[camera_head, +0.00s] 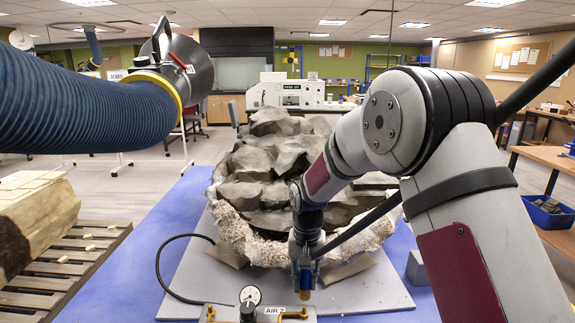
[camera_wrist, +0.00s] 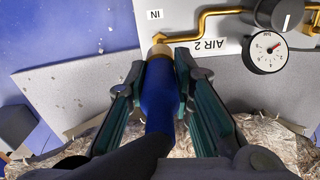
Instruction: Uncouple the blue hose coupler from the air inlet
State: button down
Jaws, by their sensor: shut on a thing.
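The blue hose coupler (camera_wrist: 158,98) stands between the two teal fingers of my gripper (camera_wrist: 160,75) in the wrist view. The fingers are shut on its sides. A brass end (camera_wrist: 160,50) shows at the coupler's tip, beside the panel (camera_wrist: 178,20) and below its IN label. I cannot tell whether the coupler is still seated on the air inlet. In the head view my gripper (camera_head: 304,262) points down just above the AIR 2 panel (camera_head: 262,317), with a brass tip (camera_head: 305,295) below it. A dark shape, perhaps the hose, covers the coupler's lower end in the wrist view.
The panel carries a gauge (camera_head: 250,295), also in the wrist view (camera_wrist: 265,53), a black knob (camera_wrist: 273,13) and brass pipes (camera_wrist: 220,13). A black hose (camera_head: 160,267) curves at left. A large jacketed fossil block (camera_head: 260,250) lies behind. A blue duct (camera_head: 90,115) hangs upper left.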

jog(key=shift+r, duration=0.1)
jog(key=shift+r+p, duration=0.35)
jog(key=shift+r, duration=2.05)
